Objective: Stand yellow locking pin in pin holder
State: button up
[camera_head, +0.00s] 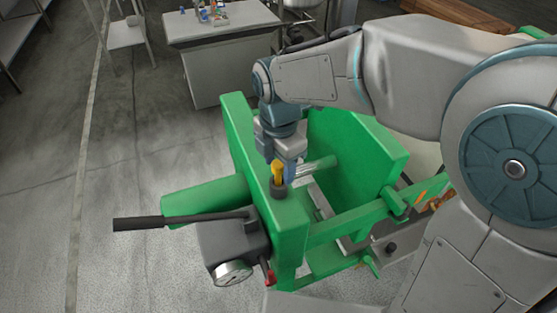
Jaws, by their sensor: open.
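The yellow locking pin (278,171) stands roughly upright, with its lower end at a dark round pin holder (279,188) on top of the green machine frame (292,220). How deep the pin sits in the holder cannot be seen. My gripper (287,172) points down right at the pin, from behind it in this view. Its jaws are open; the fingers are partly hidden by the pin, so I cannot tell whether they touch it.
A black lever (180,221) sticks out to the left above a dark block with a round gauge (231,273). A green upright plate (362,145) stands right of my gripper. A table (222,27) with small items is at the back. The floor at left is clear.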

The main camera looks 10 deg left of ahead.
notch_tip(320, 180, up, 14)
jog(key=shift+b, duration=0.35)
jog(key=shift+f, duration=0.15)
dwell(0.4)
jog(key=s+d+f+m+t, duration=0.1)
jog(key=s+d+f+m, duration=0.1)
jog(key=d+m, duration=0.5)
jog(key=s+d+f+m+t, duration=0.1)
jog(key=s+d+f+m, duration=0.2)
jog(key=d+f+m, duration=0.2)
jog(key=s+d+f+m+t, duration=0.1)
jog(key=s+d+f+m, duration=0.2)
jog(key=d+m, duration=0.7)
jog(key=shift+d+f+m, duration=0.2)
jog(key=shift+f+m, duration=0.45)
jog(key=shift+m, duration=1.85)
jog(key=shift+s, duration=0.1)
